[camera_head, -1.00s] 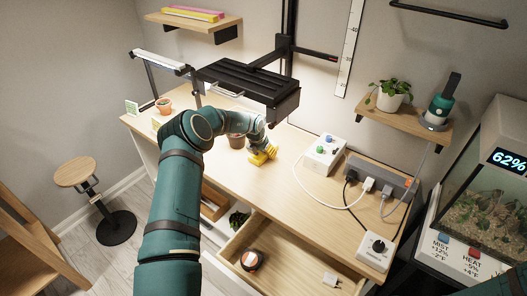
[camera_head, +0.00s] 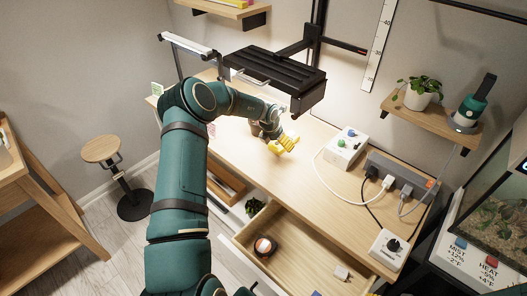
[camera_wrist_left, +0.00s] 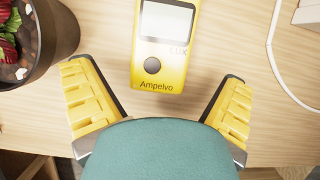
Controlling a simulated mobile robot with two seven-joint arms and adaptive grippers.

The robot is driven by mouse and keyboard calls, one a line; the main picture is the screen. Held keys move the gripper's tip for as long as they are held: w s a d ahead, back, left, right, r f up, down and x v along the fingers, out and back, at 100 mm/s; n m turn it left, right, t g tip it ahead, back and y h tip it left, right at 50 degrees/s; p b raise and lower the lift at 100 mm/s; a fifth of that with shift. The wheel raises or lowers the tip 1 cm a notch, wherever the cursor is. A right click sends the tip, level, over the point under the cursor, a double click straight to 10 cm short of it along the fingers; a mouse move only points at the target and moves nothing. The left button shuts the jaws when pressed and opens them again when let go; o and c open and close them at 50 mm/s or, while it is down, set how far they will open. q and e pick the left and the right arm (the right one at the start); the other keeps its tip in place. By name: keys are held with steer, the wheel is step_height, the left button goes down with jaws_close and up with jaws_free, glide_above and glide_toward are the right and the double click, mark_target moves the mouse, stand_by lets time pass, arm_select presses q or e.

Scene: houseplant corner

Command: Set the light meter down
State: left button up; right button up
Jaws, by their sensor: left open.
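The light meter (camera_wrist_left: 164,45) is a yellow handheld box with a pale screen, a black round button and the words LUX and Ampelvo. In the left wrist view it lies face up on the wooden tabletop, just beyond the fingers and between their lines. My left gripper (camera_wrist_left: 160,108) is open, with its yellow ribbed fingers wide apart and clear of the meter's sides. In the head view the left gripper (camera_head: 284,143) is low over the workbench; I cannot tell the meter from the yellow fingers there. My right gripper is out of view.
A dark pot with a red-green plant (camera_wrist_left: 38,40) stands close left of the left gripper. A white box with knobs (camera_head: 345,147) and its cable lie to the right. A black shelf (camera_head: 275,75) hangs above. An open drawer (camera_head: 330,240) juts out in front.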

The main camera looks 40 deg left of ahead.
arm_select(q)
steer(key=s, duration=0.8)
steer(key=shift+s+a+p, duration=0.25)
steer(key=shift+s+p, duration=0.05)
steer(key=shift+p, duration=0.1)
